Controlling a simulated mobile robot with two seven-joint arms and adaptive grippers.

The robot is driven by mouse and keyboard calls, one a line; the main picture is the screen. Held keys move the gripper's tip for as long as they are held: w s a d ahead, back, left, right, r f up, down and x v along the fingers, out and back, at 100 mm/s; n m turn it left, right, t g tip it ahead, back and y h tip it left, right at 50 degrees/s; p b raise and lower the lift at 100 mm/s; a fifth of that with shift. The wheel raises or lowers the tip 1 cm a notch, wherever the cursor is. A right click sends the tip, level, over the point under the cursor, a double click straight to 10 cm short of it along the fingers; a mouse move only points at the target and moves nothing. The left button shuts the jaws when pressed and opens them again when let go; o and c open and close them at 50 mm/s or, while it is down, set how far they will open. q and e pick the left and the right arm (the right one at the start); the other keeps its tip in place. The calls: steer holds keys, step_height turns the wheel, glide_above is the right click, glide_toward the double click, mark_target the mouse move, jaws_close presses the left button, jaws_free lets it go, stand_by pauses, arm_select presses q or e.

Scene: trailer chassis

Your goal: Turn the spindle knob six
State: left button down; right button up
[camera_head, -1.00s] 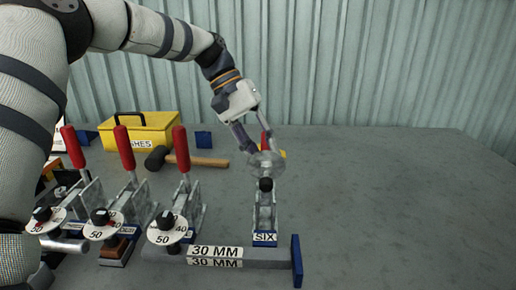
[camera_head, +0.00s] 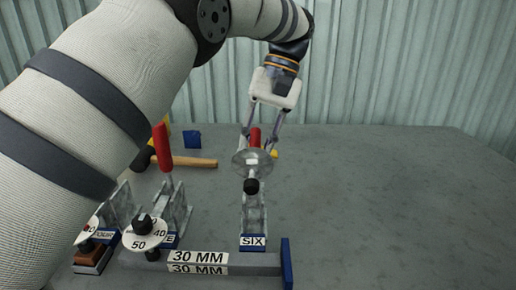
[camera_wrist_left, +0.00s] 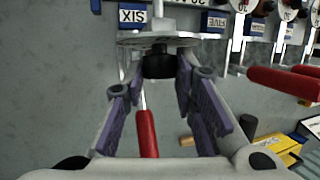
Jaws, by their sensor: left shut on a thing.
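The clamp labelled SIX (camera_head: 253,242) stands at the right end of the row. Its thin greyish disc (camera_head: 253,162) stands above a black ball-like end (camera_head: 251,187). In the left wrist view the disc (camera_wrist_left: 158,39) is edge-on, with a black knob (camera_wrist_left: 158,63) on its near side. My left gripper (camera_head: 258,150) reaches down behind the disc, its fingers on both sides of that knob and shut on it. In the head view the disc and fingers hide this knob. My right gripper is in neither view.
A red lever handle (camera_head: 255,137) rises behind the disc. Another clamp with a numbered dial (camera_head: 145,234) stands to the left. A grey bar marked 30 MM (camera_head: 198,262) lies in front. A mallet (camera_head: 190,161) lies behind. The table to the right is clear.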

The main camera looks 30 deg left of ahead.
arm_select(q)
steer(key=shift+d+f+n+g+y+b, duration=0.15)
steer(key=shift+n+g+y+b, duration=0.15)
steer(key=shift+g+y+b, duration=0.3)
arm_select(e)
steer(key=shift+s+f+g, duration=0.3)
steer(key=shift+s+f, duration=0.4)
arm_select(q)
steer(key=c, duration=1.3)
jaws_free()
